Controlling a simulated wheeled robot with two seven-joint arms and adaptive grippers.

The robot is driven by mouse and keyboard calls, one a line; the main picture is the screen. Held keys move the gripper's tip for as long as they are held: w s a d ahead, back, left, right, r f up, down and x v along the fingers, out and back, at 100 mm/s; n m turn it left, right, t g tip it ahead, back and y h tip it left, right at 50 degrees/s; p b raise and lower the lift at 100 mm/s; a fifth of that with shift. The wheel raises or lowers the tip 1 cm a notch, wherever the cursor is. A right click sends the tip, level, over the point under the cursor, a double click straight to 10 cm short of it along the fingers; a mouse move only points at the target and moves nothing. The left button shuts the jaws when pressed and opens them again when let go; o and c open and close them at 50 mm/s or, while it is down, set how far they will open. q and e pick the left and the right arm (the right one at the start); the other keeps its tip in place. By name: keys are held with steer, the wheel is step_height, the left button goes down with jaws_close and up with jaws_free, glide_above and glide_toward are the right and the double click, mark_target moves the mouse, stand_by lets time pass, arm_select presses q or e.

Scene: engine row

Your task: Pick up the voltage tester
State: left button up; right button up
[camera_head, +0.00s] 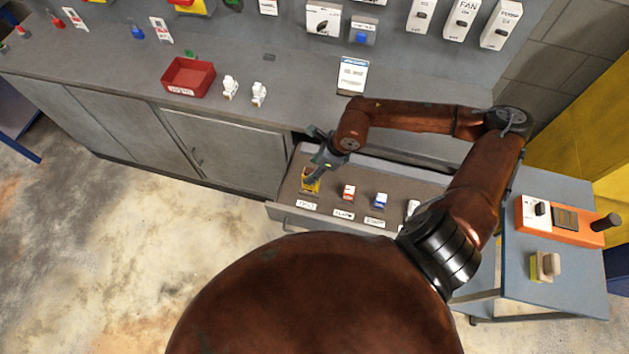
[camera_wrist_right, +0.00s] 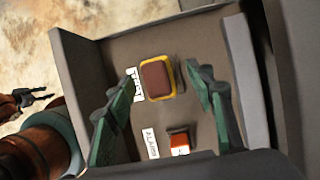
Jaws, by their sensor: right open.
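The voltage tester appears to be the yellow-edged block with a brown face (camera_wrist_right: 157,78). It lies in the open drawer beside a label that seems to read TEST. In the head view it shows as a small yellow thing (camera_head: 311,184) at the drawer's left end, partly covered by my gripper. My right gripper (camera_head: 321,163) is open above it. In the right wrist view its green fingers stand on either side of the tester, apart from it. What seems to be my left gripper (camera_wrist_right: 30,98) shows at the wrist view's left edge, too small to judge.
The drawer (camera_head: 285,214) also holds a red-and-white part (camera_head: 348,192), a blue-and-white part (camera_head: 381,200) and another white part. Its walls rise close around the gripper. The worktop above carries a red bin (camera_head: 188,77). A side table (camera_head: 550,308) stands at right.

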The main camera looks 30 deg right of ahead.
steer(key=x, duration=0.8)
steer(key=shift+s, duration=0.25)
jaws_close()
